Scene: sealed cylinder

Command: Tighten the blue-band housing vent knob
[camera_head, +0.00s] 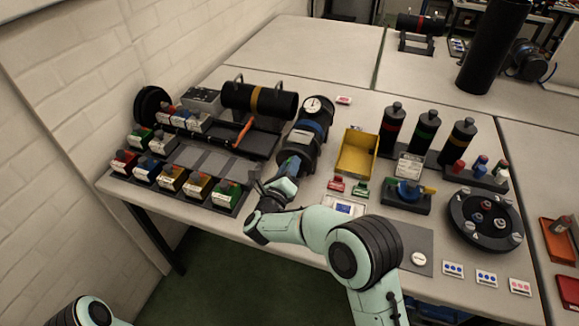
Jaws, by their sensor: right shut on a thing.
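My right gripper (285,175) is at this near end, in line with the housing. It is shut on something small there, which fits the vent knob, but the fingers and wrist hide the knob. I cannot tell how far the knob is turned. My left gripper is out of view; only part of my left arm shows at the bottom left.
Left of the housing is a black rack (225,136) with an orange-handled tool (243,132) and a yellow-band cylinder (260,101). Small coloured blocks stand in front. Right are a yellow bin (357,152), several dark bottles (427,131) and a round flange (484,219).

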